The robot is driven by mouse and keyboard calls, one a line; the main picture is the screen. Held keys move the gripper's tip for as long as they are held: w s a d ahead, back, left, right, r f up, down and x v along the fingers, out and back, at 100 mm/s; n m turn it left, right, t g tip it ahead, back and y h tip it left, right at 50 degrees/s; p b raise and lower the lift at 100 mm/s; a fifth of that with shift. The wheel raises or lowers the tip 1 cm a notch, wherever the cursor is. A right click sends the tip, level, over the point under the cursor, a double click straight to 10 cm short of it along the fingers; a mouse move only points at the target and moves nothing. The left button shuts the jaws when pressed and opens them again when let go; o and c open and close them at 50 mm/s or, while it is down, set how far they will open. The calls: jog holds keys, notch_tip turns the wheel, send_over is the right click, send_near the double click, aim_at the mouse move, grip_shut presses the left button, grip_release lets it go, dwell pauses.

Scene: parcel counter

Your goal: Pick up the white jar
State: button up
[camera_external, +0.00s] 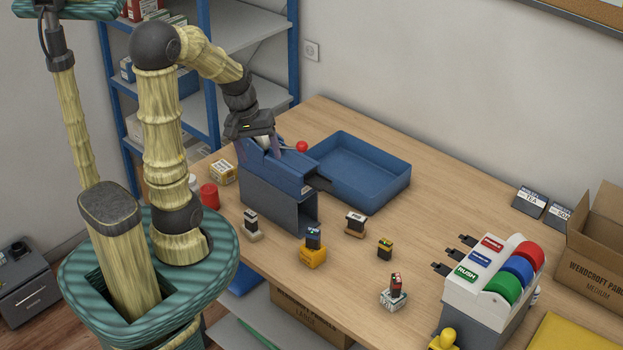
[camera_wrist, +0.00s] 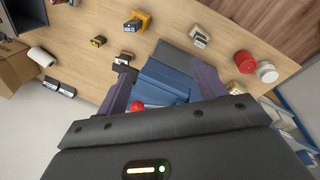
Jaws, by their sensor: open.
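The white jar (camera_wrist: 267,72) stands on the counter at the right of the wrist view, close beside a red jar (camera_wrist: 245,61). In the external view the red jar (camera_external: 209,196) is at the counter's left edge, and only a pale bit of the white jar (camera_external: 194,183) shows between it and my arm. My gripper (camera_external: 262,144) is over the blue machine with the red knob, away from the white jar. In the wrist view my gripper (camera_wrist: 162,72) has its fingers spread, with the blue machine (camera_wrist: 163,82) below and between them. It holds nothing.
A blue tray (camera_external: 376,198) lies behind the machine. A yellow-and-white box (camera_external: 222,172) is near the jars. Several small stamps stand at the front. A tape dispenser (camera_external: 478,310) and a cardboard box (camera_external: 597,240) are at the right.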

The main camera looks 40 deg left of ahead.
jog(key=w+a+f+n+t+h+b, duration=0.15)
jog(key=a+n+t+b, duration=0.25)
jog(key=a+n, duration=0.4)
jog(key=w+a+f+n+t+h+b, duration=0.15)
jog(key=a+n+t+b, duration=0.35)
jog(key=n, duration=0.5)
jog(key=s+a+r+n+t+y+b, duration=0.2)
jog(key=s+a+r+n+t+y, duration=0.3)
jog(key=a, duration=0.6)
jog(key=s+a+r+n+t+y+b, duration=0.1)
jog(key=s+a+n+t+y+b, duration=0.15)
jog(key=a+n, duration=0.65)
jog(key=shift+m+g, duration=0.25)
jog(key=shift+m, duration=0.45)
jog(key=f, duration=2)
jog(key=a+f, duration=0.1)
jog(key=f, duration=1)
jog(key=shift+s, duration=0.1)
jog(key=shift+w+a+r+p, duration=0.1)
jog(key=shift+w+p, duration=0.2)
jog(key=shift+w, duration=0.95)
